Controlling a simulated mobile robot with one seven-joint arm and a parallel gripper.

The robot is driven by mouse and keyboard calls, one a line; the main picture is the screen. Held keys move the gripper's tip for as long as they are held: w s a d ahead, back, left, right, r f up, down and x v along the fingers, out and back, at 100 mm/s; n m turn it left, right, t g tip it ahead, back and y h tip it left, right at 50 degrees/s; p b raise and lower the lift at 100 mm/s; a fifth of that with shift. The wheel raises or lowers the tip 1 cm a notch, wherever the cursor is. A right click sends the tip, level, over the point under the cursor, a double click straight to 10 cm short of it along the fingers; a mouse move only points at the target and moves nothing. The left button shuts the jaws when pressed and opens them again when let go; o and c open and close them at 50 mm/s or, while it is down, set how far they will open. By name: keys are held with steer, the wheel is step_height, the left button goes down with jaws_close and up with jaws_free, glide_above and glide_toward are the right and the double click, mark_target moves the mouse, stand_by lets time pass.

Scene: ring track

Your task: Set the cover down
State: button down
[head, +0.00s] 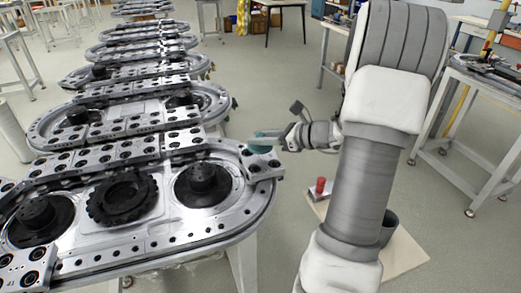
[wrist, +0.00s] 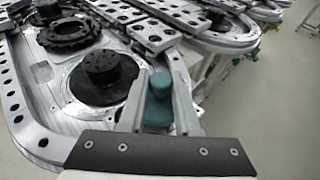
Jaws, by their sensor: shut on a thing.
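The cover, which I take to be the teal piece (wrist: 159,98), is held between the two pale fingers of my gripper (wrist: 162,112). It has a rounded top and a wider lower part. In the head view the teal piece (head: 262,139) shows at the tip of my gripper (head: 272,139), over the right edge of the nearest ring track (head: 245,205). A round black hub (wrist: 108,74) stands beside the fingers, to their left in the wrist view. I cannot tell whether the cover touches the track, as its underside is hidden.
A black toothed wheel (head: 123,198) and another black hub (head: 38,220) sit on the same track. Plates with black holes (head: 125,150) run along its back. More ring tracks (head: 150,75) stand behind. A red cylinder (head: 320,185) stands low at the right, near a dark bin (head: 389,226).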

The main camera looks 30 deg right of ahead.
mark_target(261, 148)
steer(key=shift+f+b, duration=0.35)
steer(key=shift+f, duration=1.55)
steer(key=shift+f, duration=0.1)
steer(key=c, duration=0.6)
jaws_free()
steer(key=p+v, duration=0.1)
steer(key=v, duration=1.1)
